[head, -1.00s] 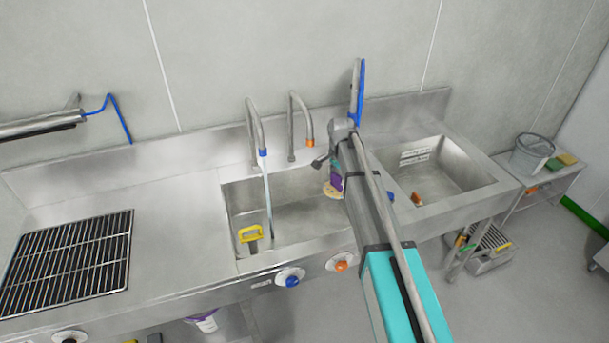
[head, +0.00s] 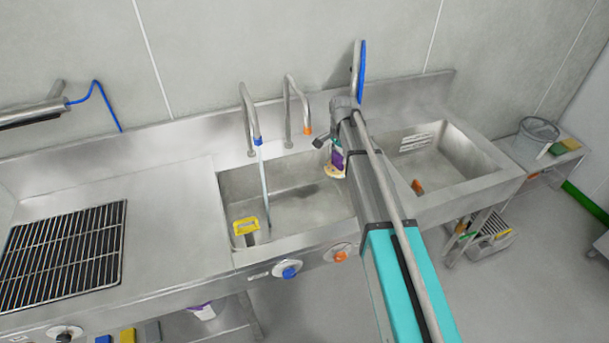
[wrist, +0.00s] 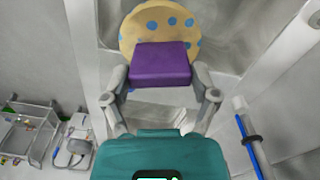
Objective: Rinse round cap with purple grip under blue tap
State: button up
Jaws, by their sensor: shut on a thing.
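The round cap (wrist: 140,30) is a tan disc with blue spots and a purple grip (wrist: 160,65). In the wrist view my gripper (wrist: 162,85) is shut on the purple grip. In the head view the cap (head: 332,171) hangs over the right part of the left basin, partly hidden by my arm. The blue tap (head: 257,140) has a blue-tipped spout over the left part of that basin, and a pale stream of water (head: 264,185) runs down from it. The cap is to the right of the stream, apart from it. The blue knob (head: 290,272) is on the counter front.
An orange-tipped tap (head: 307,130) stands between the blue tap and my arm; its orange knob (head: 340,256) is on the front. A yellow-handled item (head: 246,226) is in the left basin. A right basin (head: 440,170) holds a small orange-brown item (head: 417,187). A black rack (head: 65,240) lies left.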

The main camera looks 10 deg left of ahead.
jog(key=s+a+m+t+y+b, duration=0.2)
jog(key=s+a+m+t+y, duration=0.1)
jog(key=s+a, duration=0.6)
jog(key=s+m+y, duration=0.1)
jog(key=s+y, duration=0.1)
jog(key=s, duration=0.1)
jog(key=shift+r, duration=0.2)
jog(key=shift+w+a, duration=0.1)
jog(key=w+a+f+b, duration=0.2)
jog(key=w+a, duration=0.5)
jog(key=a, duration=0.4)
jog(key=shift+a+f+b, duration=0.4)
jog(key=shift+f, duration=0.05)
dwell(0.7)
jog(key=shift+w+d, duration=0.2)
jog(key=shift+w, duration=0.05)
dwell(0.7)
jog(key=shift+w+d, duration=0.1)
jog(key=shift+w, duration=0.15)
